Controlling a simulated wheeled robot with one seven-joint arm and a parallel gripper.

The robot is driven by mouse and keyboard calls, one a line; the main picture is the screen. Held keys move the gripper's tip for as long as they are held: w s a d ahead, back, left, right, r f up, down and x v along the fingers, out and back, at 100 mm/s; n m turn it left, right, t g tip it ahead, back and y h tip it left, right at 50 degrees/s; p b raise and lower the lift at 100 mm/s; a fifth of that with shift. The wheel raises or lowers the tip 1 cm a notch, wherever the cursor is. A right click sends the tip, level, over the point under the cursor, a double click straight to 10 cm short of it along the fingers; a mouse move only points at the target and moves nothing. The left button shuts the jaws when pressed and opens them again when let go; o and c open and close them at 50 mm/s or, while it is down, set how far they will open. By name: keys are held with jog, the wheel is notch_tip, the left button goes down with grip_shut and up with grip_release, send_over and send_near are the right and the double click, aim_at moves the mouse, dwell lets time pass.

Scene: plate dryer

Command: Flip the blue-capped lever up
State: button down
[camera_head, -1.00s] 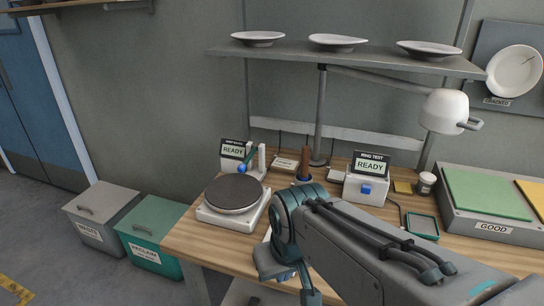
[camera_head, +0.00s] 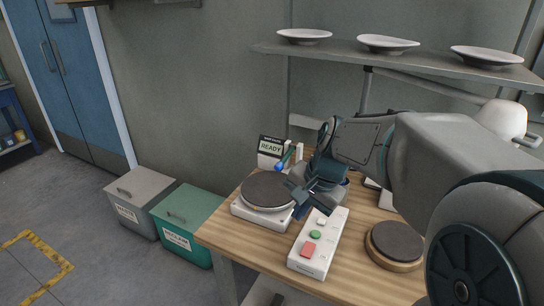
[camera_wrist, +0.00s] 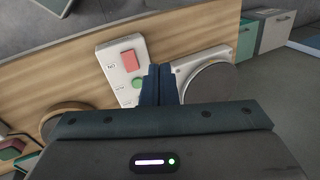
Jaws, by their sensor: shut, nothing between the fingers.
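The lever (camera_head: 288,158) stands at the back of the bench, beside a small unit with a READY display (camera_head: 272,147). Its blue cap (camera_head: 279,167) is at the lower left end, so the lever tilts down toward the front left. My gripper (camera_head: 299,207) is in front of the lever and a little to its right, apart from it. It hangs by the right edge of the round dark turntable. In the wrist view its two dark blue fingers (camera_wrist: 160,70) are together with nothing between them. The lever is not visible in the wrist view.
The dark turntable (camera_head: 266,190) on its white base is left of my gripper. A white button box (camera_head: 320,241) with red and green buttons is just in front. A round dark-topped wooden disc (camera_head: 395,245) lies to the right. A shelf (camera_head: 400,61) with plates hangs above.

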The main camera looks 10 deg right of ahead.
aim_at(286, 156)
jog(key=w+d+f+m+t+y, duration=0.1)
jog(key=w+d+f+m, duration=0.1)
jog(key=w+m, duration=0.3)
jog(key=w+d+f+m+t+y+p, duration=0.1)
jog(key=w+d+m, duration=0.3)
jog(key=w, duration=0.9)
jog(key=w+d+f+m+y+p, duration=0.1)
jog(key=w+d+f+m, duration=0.2)
jog(key=w+m, duration=0.4)
jog(key=w, duration=0.2)
jog(key=shift+w+d+m+t+y, duration=0.25)
jog(key=shift+w+m+t+y, duration=0.05)
jog(key=shift+w+t+y, duration=0.1)
jog(key=p+x, duration=0.2)
jog(key=x, duration=0.8)
jog(key=shift+s, duration=0.1)
jog(key=shift+r, duration=0.15)
jog(key=shift+r, duration=0.45)
